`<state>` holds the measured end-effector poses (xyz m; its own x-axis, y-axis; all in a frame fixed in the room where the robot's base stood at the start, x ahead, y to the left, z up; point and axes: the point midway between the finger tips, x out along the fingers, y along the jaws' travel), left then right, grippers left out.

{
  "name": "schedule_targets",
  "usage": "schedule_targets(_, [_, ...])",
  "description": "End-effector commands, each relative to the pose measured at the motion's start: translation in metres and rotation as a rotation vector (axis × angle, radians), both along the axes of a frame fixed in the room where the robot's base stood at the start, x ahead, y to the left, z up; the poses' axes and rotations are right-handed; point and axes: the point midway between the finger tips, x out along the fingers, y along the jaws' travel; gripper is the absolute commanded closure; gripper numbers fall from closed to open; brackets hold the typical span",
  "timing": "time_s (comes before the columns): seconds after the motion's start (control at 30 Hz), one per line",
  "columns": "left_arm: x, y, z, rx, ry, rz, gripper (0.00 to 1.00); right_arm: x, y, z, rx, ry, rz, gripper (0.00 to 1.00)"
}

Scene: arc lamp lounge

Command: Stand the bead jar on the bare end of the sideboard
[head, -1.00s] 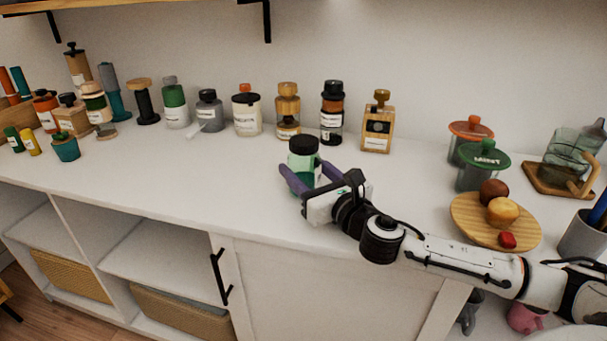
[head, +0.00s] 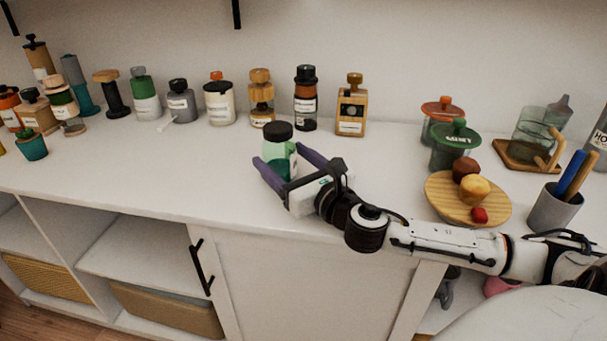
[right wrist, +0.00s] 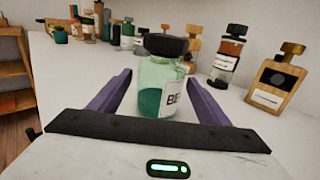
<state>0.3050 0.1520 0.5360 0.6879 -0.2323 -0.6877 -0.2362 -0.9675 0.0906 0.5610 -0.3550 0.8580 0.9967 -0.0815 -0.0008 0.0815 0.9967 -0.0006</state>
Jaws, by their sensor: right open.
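The bead jar (head: 279,151) is green-tinted clear glass with a black lid and teal contents. It stands upright on the white sideboard (head: 220,170), near the middle of its top. My right gripper (head: 283,157) is open, with its purple fingers on either side of the jar. In the right wrist view the jar (right wrist: 163,80) stands between the spread fingers, with a gap showing on each side and part of its label visible. My left gripper is not in view.
Several bottles (head: 219,103) line the back. To the right are a round wooden board (head: 440,196) with fruit, lidded jars (head: 453,146) and a grey pen cup (head: 553,208). A potted plant (head: 33,144) stands at left. The top's front left stretch is clear.

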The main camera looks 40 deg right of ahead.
Motion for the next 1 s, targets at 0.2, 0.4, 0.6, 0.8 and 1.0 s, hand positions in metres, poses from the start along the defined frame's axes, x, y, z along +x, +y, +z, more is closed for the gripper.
schedule_targets(0.2, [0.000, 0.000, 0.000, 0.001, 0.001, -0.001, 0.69, -0.037, 0.004, -0.002, -0.002, 0.005, 0.003, 0.29])
schedule_targets(0.4, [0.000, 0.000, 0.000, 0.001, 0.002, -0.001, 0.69, -0.066, 0.006, -0.001, -0.001, 0.005, 0.003, 0.29])
schedule_targets(0.6, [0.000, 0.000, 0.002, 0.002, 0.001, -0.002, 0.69, -0.088, 0.008, -0.001, 0.001, 0.004, 0.001, 0.29])
schedule_targets(0.8, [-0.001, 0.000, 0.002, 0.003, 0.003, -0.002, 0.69, -0.100, 0.009, 0.000, 0.000, 0.001, 0.003, 0.29])
schedule_targets(1.0, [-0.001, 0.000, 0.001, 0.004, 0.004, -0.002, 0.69, -0.102, 0.009, 0.001, 0.001, -0.001, 0.002, 0.29])
